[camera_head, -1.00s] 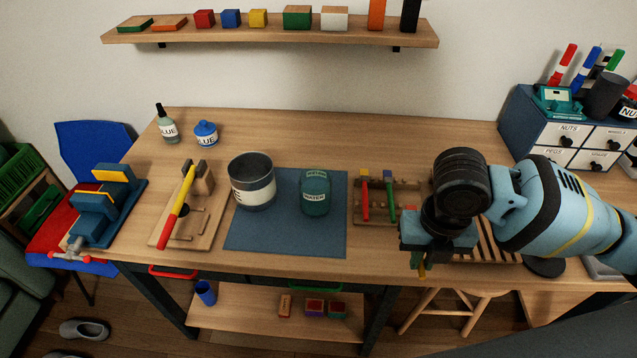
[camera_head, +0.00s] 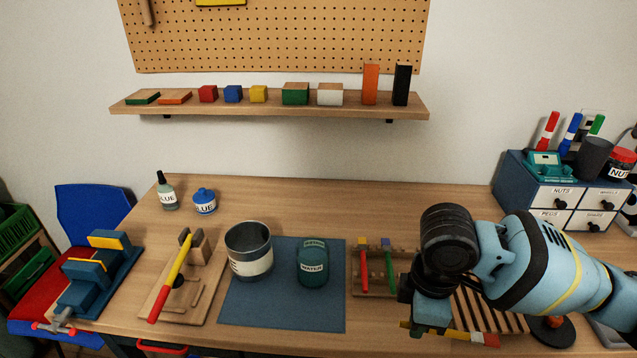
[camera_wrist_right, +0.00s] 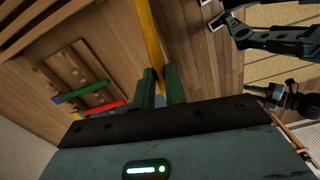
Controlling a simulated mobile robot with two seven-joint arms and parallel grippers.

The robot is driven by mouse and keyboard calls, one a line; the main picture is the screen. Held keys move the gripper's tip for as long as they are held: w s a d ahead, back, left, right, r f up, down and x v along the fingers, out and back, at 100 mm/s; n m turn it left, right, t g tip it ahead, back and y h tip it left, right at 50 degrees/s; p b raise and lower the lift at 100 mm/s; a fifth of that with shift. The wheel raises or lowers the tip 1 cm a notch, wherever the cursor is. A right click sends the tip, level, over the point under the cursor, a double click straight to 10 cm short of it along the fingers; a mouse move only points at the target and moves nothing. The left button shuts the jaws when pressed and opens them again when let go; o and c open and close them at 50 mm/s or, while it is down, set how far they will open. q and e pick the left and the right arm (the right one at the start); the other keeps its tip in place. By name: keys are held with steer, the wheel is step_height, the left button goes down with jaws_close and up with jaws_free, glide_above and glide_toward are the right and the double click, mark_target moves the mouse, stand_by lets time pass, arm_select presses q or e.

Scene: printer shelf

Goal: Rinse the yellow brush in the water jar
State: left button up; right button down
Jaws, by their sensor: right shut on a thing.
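The teal water jar (camera_head: 313,268), labelled WATER, stands upright on a blue mat (camera_head: 270,312). My right gripper (camera_head: 430,318) is to the right of the jar, near the front of the bench. The right wrist view shows the yellow handle (camera_wrist_right: 148,35) at my fingers (camera_wrist_right: 158,88). The brush is apart from the jar. My left gripper is not in view.
A grey can (camera_head: 248,262) stands left of the jar. A wooden rack (camera_head: 375,290) with a red and a green brush lies between jar and gripper. A slatted piece (camera_head: 490,308) is on the right.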

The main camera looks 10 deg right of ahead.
steer(key=m, duration=0.4)
steer(key=shift+w+a+r, duration=0.1)
steer(key=shift+w+r, duration=0.1)
steer(key=m, duration=0.3)
steer(key=shift+w+a+r+m, duration=0.15)
steer(key=shift+r+m, duration=0.05)
steer(key=shift+m, duration=0.2)
steer(key=m, duration=0.5)
steer(key=shift+w+a+r+m, duration=0.15)
steer(key=shift+w+r+m, duration=0.1)
steer(key=shift+m, duration=0.15)
